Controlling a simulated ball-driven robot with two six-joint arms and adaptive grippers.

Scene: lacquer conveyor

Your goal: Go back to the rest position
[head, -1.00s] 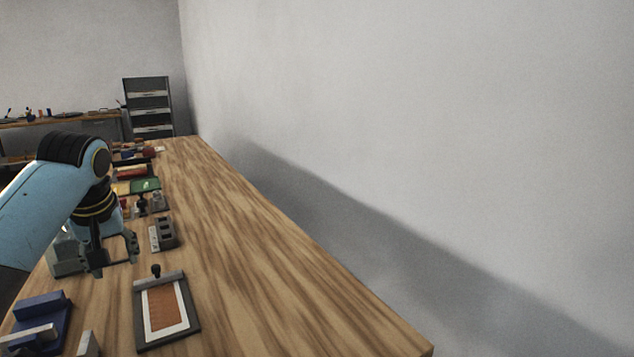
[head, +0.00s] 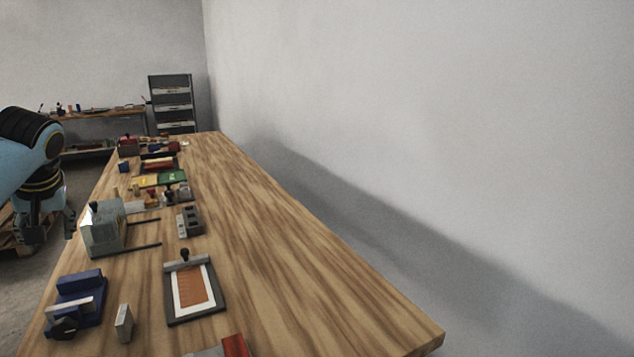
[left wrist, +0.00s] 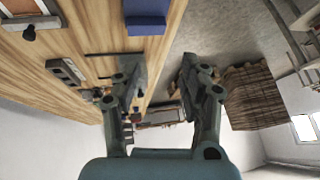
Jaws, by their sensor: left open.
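My left gripper (head: 44,229) is at the left of the head view, beyond the left edge of the long wooden table (head: 275,260). It is open and empty, pointing down. The left wrist view also shows its two spread fingers (left wrist: 160,92), with the table edge and floor behind them. My right gripper is not in view.
On the table stand a grey box with two rods (head: 101,232), a clipboard-like frame (head: 191,289), a blue device (head: 76,302), a grey slotted block (head: 189,222) and coloured trays (head: 172,177) farther back. A wooden pallet (left wrist: 250,98) is on the floor. The table's right half is clear.

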